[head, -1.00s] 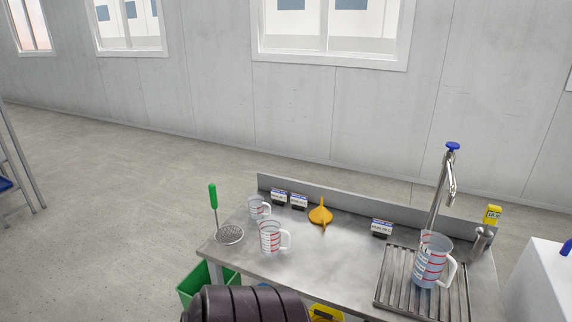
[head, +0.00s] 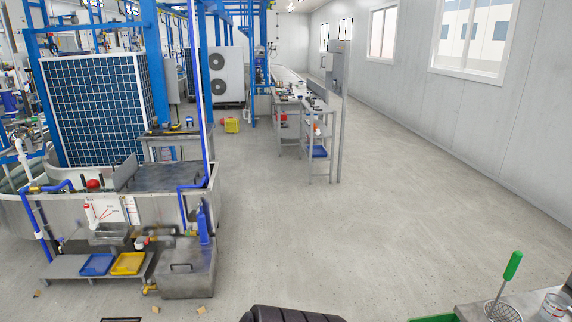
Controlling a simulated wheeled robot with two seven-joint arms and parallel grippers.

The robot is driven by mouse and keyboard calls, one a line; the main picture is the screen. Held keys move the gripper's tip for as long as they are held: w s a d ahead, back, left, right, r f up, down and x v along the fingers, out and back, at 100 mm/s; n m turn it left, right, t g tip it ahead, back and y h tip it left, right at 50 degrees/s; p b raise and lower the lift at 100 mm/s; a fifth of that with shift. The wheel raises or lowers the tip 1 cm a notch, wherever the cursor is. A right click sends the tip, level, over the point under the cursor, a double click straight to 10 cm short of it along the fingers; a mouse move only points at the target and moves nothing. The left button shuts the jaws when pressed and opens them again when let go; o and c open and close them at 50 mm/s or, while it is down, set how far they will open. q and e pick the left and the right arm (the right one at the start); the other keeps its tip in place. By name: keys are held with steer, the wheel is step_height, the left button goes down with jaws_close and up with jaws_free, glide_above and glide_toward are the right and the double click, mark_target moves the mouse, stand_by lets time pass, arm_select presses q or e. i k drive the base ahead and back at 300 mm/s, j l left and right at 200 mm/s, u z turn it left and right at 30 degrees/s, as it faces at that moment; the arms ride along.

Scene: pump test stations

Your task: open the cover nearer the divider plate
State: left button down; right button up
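A large tank (head: 60,222) stands at the left with a flat grey metal cover (head: 170,178) over part of its top. A small upright grey plate (head: 124,172) stands at the left edge of this cover; I cannot tell whether it is the divider plate. A grey metal box (head: 187,272) with a handle on its closed top sits on the floor in front of the tank. I cannot tell which cover is nearer the divider plate. Neither of my grippers is in view.
A low bench with a blue tray (head: 97,265) and a yellow tray (head: 128,263) stands before the tank. Blue pipes and posts surround the tank. A steel table (head: 467,311) is at the bottom right. The floor between is mostly clear.

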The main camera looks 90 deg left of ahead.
mark_target(149, 177)
steer(key=u, duration=3.7)
steer(key=i+j+u, duration=0.25)
steer(key=i, duration=0.15)
steer(key=i+j+u, duration=0.3)
steer(key=i+u, duration=0.25)
steer(key=i, duration=0.2)
steer(key=i+j, duration=0.1)
steer(key=i, duration=0.65)
steer(key=i+j, duration=0.1)
steer(key=i, duration=0.65)
steer(key=i+j, duration=0.1)
steer(key=i, duration=0.65)
